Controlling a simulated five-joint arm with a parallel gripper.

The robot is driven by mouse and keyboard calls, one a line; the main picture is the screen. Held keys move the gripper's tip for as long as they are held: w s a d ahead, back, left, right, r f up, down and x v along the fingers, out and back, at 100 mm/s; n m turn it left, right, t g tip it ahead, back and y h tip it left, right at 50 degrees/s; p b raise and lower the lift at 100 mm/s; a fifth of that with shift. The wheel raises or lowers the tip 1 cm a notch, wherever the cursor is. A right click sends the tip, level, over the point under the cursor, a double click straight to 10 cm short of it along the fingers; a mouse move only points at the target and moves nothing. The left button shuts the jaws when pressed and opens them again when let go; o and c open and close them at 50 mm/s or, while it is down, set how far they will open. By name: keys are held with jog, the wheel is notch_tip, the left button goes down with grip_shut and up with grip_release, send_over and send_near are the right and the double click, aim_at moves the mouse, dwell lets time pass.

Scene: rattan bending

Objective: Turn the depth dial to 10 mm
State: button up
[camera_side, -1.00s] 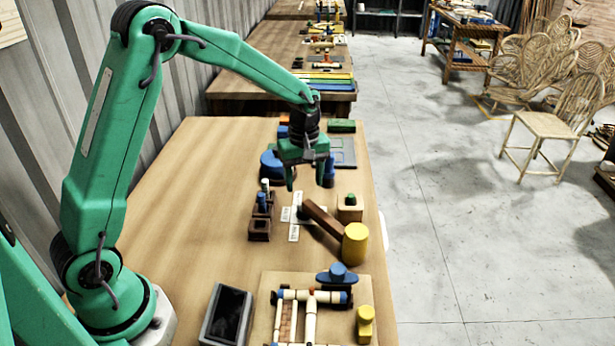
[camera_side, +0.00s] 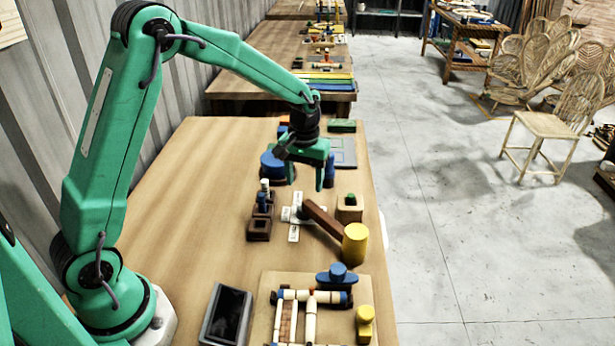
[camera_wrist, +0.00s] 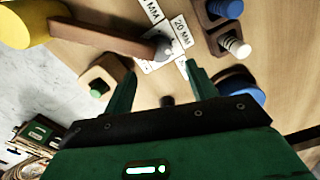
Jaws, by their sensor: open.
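The depth dial shows in the wrist view as a small grey pointed knob (camera_wrist: 164,47) among white label cards (camera_wrist: 181,30). One card reads 20 MM; another shows only MM clearly. I cannot read a 10 mm mark or tell the setting. In the side view the cards (camera_side: 294,233) form a cross on the table, and the knob is too small to make out. My gripper (camera_side: 307,184) is open and empty above the table, beyond the cards. In the wrist view its fingers (camera_wrist: 160,72) are spread, with the dial ahead of them.
A yellow-headed mallet (camera_side: 354,244) lies with its brown handle end close beside the dial. A wooden block with a green peg (camera_side: 349,208) stands right of the cards, a brown peg holder (camera_side: 259,229) left.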

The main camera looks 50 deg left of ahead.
aim_at(304, 202)
jog(key=m, duration=0.6)
jog(key=shift+m, duration=0.4)
jog(key=m, duration=0.6)
jog(key=shift+m, duration=0.4)
jog(key=m, duration=0.6)
jog(key=shift+m, duration=0.4)
jog(key=m, duration=0.7)
jog(key=shift+f, duration=3.85)
